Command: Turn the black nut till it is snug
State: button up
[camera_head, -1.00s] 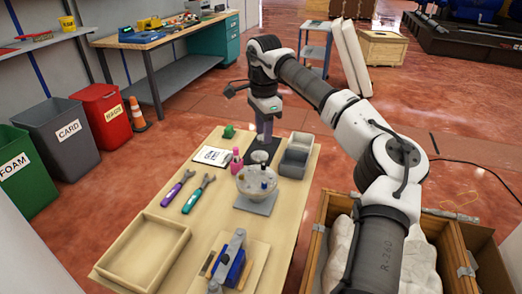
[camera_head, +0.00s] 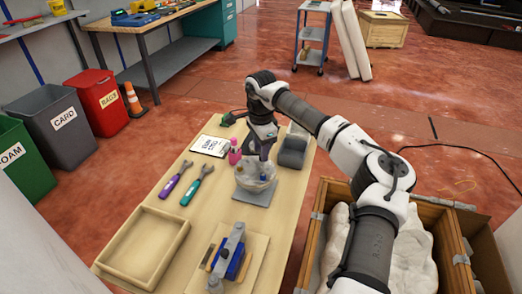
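A pale round dispenser part (camera_head: 255,175) with small pegs on top stands on a grey plate (camera_head: 257,194) near the middle of the wooden table. A blue peg or cap shows on it. My gripper (camera_head: 265,155) points down at the far edge of this part, just above or touching it; I cannot tell which. Its fingertips are small and partly lost against the part, so their opening is unclear. I cannot make out a black nut; it may be hidden by my gripper or too small to see.
A grey bin (camera_head: 292,152) is right. An empty wooden tray (camera_head: 143,247) and a blue clamp (camera_head: 234,264) are nearer.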

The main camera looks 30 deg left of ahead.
jog(key=shift+f, duration=1)
grip_shut()
